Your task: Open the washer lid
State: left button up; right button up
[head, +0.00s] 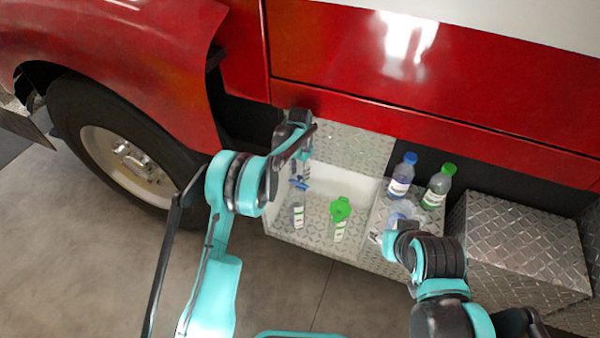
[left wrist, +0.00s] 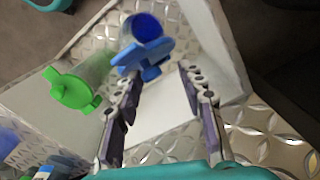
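The blue washer lid (left wrist: 145,60) has a winged tab and looks tilted up beside a dark blue round opening (left wrist: 147,27) in the left wrist view. In the head view the lid (head: 300,185) tops a slim clear container (head: 298,215) inside the box. My left gripper (left wrist: 162,76) is open; its left fingertip overlaps the lid's edge, and I cannot tell whether they touch. In the head view this gripper (head: 298,160) is just above the lid. My right arm is at the lower right; its fingers are hidden.
A green-lidded container (head: 340,212) stands beside the blue-lidded one in a white-walled, diamond-plate box. Blue-capped (head: 402,176) and green-capped (head: 438,186) bottles stand on a ledge to the right. A metal step box (head: 520,245) and red truck body (head: 420,70) surround the area.

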pick_arm(q)
jog(key=shift+s+d+r, duration=0.1)
jog(key=shift+s+r, duration=0.05)
jog(key=shift+r, duration=3.65)
